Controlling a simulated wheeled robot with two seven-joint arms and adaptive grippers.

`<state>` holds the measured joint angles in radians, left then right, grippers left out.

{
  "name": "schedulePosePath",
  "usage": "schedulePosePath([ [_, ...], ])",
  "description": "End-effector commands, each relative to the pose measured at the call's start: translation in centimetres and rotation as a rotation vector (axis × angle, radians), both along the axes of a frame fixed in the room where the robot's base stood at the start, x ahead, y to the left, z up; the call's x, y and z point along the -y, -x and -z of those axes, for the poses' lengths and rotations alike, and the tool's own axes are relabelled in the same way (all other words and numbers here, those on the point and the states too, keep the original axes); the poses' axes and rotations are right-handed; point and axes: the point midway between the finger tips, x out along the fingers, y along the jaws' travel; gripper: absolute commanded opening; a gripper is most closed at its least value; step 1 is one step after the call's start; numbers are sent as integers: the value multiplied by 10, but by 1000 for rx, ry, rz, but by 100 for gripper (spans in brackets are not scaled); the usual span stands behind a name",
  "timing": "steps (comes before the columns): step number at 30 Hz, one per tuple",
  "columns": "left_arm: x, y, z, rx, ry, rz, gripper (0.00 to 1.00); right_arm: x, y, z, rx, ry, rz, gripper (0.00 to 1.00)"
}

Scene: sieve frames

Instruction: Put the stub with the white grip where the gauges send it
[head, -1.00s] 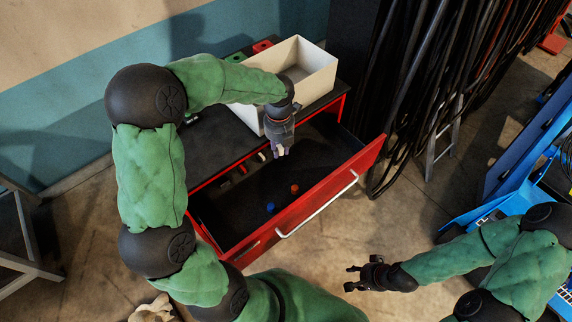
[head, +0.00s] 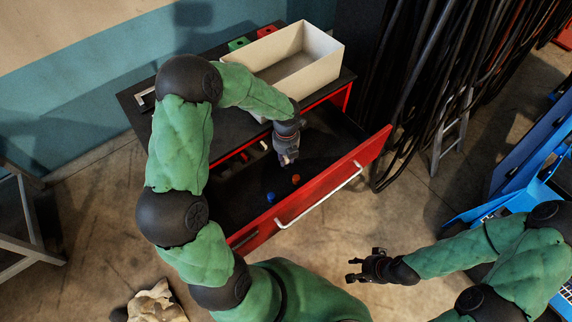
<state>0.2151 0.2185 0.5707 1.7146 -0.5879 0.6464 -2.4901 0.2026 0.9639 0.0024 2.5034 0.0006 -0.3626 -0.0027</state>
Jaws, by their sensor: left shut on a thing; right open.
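My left gripper (head: 287,158) reaches down into the open red drawer (head: 317,193). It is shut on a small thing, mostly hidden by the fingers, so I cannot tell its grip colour. An orange stub (head: 296,179) and a blue stub (head: 271,197) stand in the drawer, just below the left gripper in the picture. A small pale piece (head: 264,145) shows near the drawer's back edge, partly shaded. My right gripper (head: 368,267) is open and empty in front of the drawer. No gauge reading can be made out.
A white open box (head: 318,72) stands on the dark cabinet top (head: 133,103). Behind it are a green block (head: 238,43) and a red block (head: 266,31). Black cables (head: 420,90) hang at the right. A cloth-like heap (head: 155,302) lies on the floor.

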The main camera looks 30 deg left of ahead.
Motion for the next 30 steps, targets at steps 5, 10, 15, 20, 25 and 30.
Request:
schedulePosePath([
  [5,0,1,28,-4,2,-2,0,0,0,7,0,0,0,46],
  [10,0,0,46,-1,0,-1,0,0,0,11,0,0,0,46],
  [15,0,0,46,0,0,-1,0,0,0,10,0,0,0,46],
  [20,0,0,48,-1,0,-1,0,0,0,11,0,0,0,46],
  [25,0,0,49,-1,0,-1,49,0,0,11,0,0,0,46],
  [30,0,0,49,-1,0,-1,49,0,0,11,0,0,0,46],
])
